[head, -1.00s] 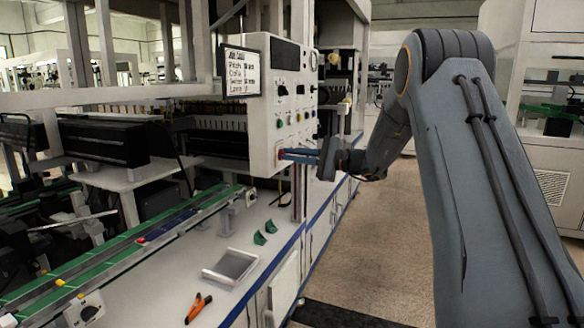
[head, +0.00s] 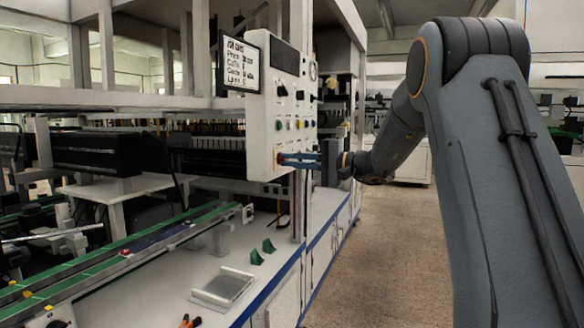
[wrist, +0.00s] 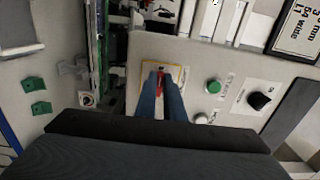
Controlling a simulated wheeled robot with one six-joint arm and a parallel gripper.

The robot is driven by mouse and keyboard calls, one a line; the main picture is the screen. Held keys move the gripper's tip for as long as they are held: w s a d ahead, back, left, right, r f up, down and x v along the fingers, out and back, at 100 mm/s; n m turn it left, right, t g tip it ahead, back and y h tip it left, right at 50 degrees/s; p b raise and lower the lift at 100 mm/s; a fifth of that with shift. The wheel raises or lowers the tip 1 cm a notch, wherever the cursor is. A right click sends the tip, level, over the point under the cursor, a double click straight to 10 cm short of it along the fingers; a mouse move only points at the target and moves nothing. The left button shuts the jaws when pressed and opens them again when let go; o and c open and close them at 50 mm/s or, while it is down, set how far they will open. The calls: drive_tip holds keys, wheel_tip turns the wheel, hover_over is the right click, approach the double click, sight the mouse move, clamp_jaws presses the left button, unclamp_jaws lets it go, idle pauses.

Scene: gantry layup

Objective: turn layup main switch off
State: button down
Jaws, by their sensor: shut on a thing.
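The main switch (wrist: 160,88) is a small red handle on a yellow-edged plate, low on the light control panel (head: 263,130). In the wrist view, my gripper (wrist: 161,84) has its two blue fingers on either side of the red handle, shut on it. In the head view, my gripper (head: 284,158) reaches the panel's lower corner from the right. Its fingers cover most of the switch there, so the handle's angle is hard to tell.
Other knobs and buttons sit close by, including a green button (wrist: 213,87) and a black knob (wrist: 259,100). A text sign (head: 238,64) hangs at the panel's left edge. A tray (head: 224,287) and green brackets (head: 257,257) lie on the bench below. The aisle floor is clear.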

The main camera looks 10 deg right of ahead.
drive_tip(key=shift+s+f, duration=0.1)
drive_tip(key=shift+f, duration=0.1)
drive_tip(key=c, duration=1.9)
unclamp_jaws()
drive_tip(key=shift+r, duration=0.1)
drive_tip(key=shift+o, duration=0.2)
drive_tip(key=shift+d, duration=0.1)
drive_tip(key=v, duration=0.7)
drive_tip(key=shift+s+d, duration=0.2)
drive_tip(key=shift+s, duration=0.1)
drive_tip(key=shift+a, duration=0.1)
